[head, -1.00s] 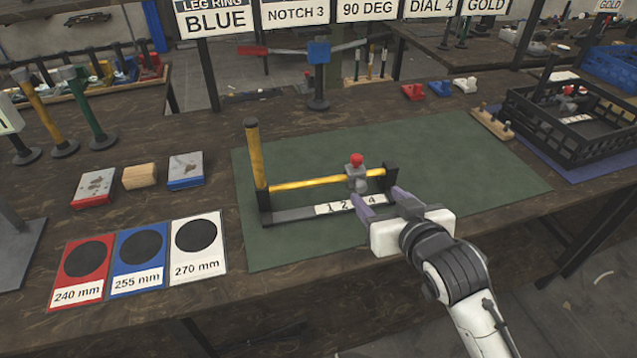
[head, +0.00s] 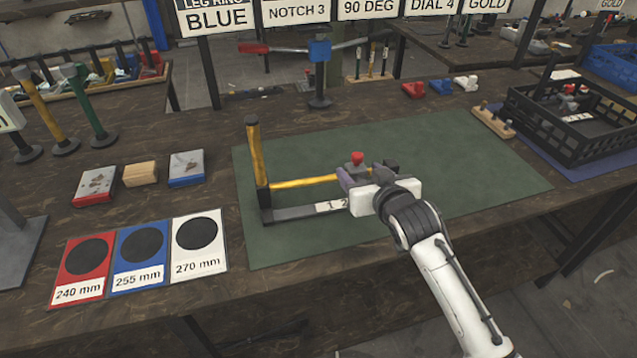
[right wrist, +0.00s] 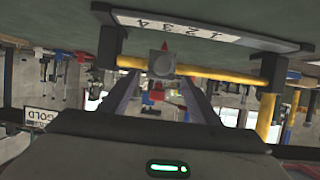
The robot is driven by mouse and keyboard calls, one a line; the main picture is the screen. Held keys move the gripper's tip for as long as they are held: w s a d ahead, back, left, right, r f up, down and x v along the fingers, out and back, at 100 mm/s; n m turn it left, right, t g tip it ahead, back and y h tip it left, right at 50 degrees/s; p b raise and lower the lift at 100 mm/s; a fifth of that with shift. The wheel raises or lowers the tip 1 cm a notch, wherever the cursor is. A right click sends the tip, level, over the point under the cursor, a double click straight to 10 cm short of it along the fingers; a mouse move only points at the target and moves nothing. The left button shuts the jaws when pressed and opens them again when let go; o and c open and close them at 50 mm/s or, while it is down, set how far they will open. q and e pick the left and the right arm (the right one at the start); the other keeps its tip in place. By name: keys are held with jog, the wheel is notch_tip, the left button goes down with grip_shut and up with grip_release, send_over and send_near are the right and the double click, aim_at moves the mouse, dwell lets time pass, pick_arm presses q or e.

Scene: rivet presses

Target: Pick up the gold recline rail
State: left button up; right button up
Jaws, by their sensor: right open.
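The gold recline rail (head: 305,182) runs level above a dark base bar (head: 290,213) on the green mat. It joins a gold upright post (head: 256,158) at its left. A grey slider with a red knob (head: 357,158) sits on the rail near its right end. My right gripper (head: 352,178) is at the slider, its fingers open and partly covering it and the right end of the rail. In the right wrist view the rail (right wrist: 215,74) crosses beyond the fingertips (right wrist: 160,84), and the grey slider (right wrist: 162,62) lies between them. Contact is not clear. My left gripper is out of view.
Red, blue and white length cards (head: 140,254) lie at the front left. Several small blocks (head: 140,174) lie behind them. A black crate (head: 570,138) stands at the right. A stand with a blue head (head: 319,50) is behind. The mat's right side (head: 480,170) is clear.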

grip_shut()
jog(key=shift+r, duration=0.25)
